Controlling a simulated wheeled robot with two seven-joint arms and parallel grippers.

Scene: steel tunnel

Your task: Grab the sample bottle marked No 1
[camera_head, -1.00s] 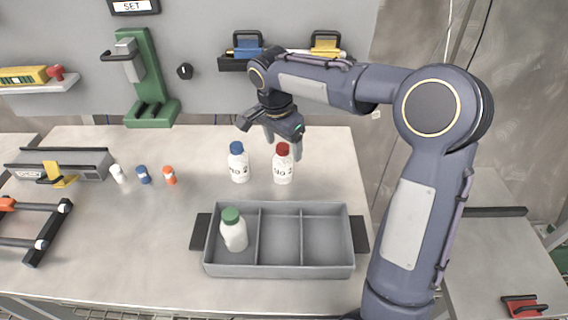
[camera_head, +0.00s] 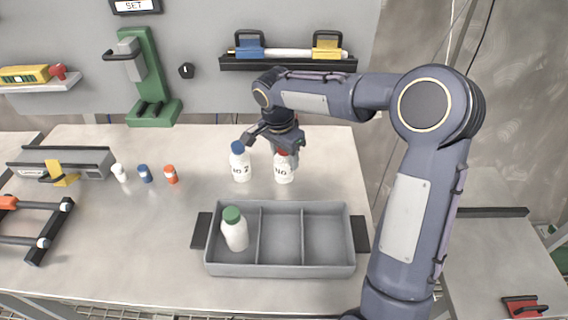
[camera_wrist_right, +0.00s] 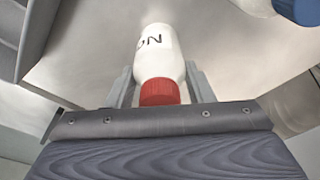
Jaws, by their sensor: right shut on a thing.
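A white bottle with a red cap (camera_head: 284,173) stands upright on the bench behind the tray. Its label shows "NO"; the number cannot be read now. My right gripper (camera_head: 286,155) has come down over it from above and is shut on it near the cap. In the right wrist view, the fingers lie on either side of the bottle (camera_wrist_right: 158,50). A blue-capped white bottle (camera_head: 240,167) stands just left of it, its number unclear. A green-capped white bottle (camera_head: 235,234) stands in the left compartment of the tray, no marking visible. My left gripper is not in view.
The grey tray (camera_head: 280,270) has three compartments; the middle and right ones are empty. A green stand (camera_head: 150,85) and a wall shelf (camera_head: 290,64) are behind. The bench front left of the tray is clear.

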